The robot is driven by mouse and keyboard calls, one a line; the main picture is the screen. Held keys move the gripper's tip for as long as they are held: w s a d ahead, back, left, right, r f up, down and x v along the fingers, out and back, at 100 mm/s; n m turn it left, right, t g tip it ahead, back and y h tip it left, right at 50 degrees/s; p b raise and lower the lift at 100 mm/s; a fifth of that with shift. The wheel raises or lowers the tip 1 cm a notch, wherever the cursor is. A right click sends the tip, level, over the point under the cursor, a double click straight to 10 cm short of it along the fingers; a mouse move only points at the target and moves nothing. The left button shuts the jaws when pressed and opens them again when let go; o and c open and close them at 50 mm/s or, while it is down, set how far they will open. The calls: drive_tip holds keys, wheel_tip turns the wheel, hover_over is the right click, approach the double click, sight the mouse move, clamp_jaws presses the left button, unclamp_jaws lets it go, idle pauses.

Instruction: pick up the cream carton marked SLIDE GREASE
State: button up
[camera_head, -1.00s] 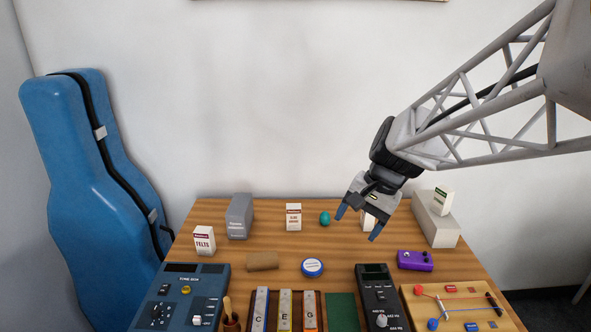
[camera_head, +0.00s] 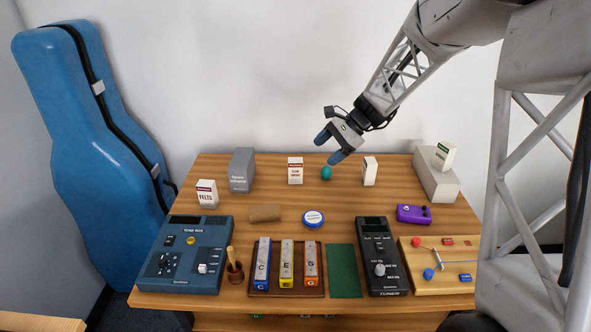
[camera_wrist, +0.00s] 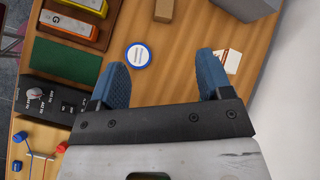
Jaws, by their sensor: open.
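Several cream cartons stand on the table, and I cannot surely read SLIDE GREASE on any. One with a red top band and small print (camera_head: 295,171) stands at the back middle; it also shows in the wrist view (camera_wrist: 231,62), just beyond the right finger. Another (camera_head: 370,171) stands right of the egg, its label turned away. A third with green print (camera_head: 444,155) sits on a long pale box. A fourth (camera_head: 207,194) at left reads FELTS. My gripper (camera_head: 328,148) is open and empty, above the back of the table near the teal egg; its blue fingers (camera_wrist: 162,62) are apart.
The teal egg (camera_head: 325,173) is close to the red-banded carton. A grey box (camera_head: 242,170), brown block (camera_head: 265,212), round blue-and-white tin (camera_head: 313,218) and purple pedal (camera_head: 413,213) stand around. The pale box (camera_head: 438,183) is at right. Instruments fill the front.

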drive_tip(key=w+a+f+m+y, duration=0.2)
drive_tip(key=w+f+m+y, duration=0.1)
drive_tip(key=w+f, duration=0.65)
drive_tip(key=m+t+y, duration=0.1)
drive_tip(key=m+y, duration=0.1)
drive_tip(key=m, duration=0.1)
approach(295, 166)
drive_tip(key=w+a+f, duration=0.2)
drive_tip(key=shift+s+r, duration=0.1)
drive_tip(key=shift+a, duration=0.1)
drive_tip(key=shift+x, duration=1.2)
drive_tip(key=shift+x, duration=2.6)
drive_tip(key=shift+c, duration=0.3)
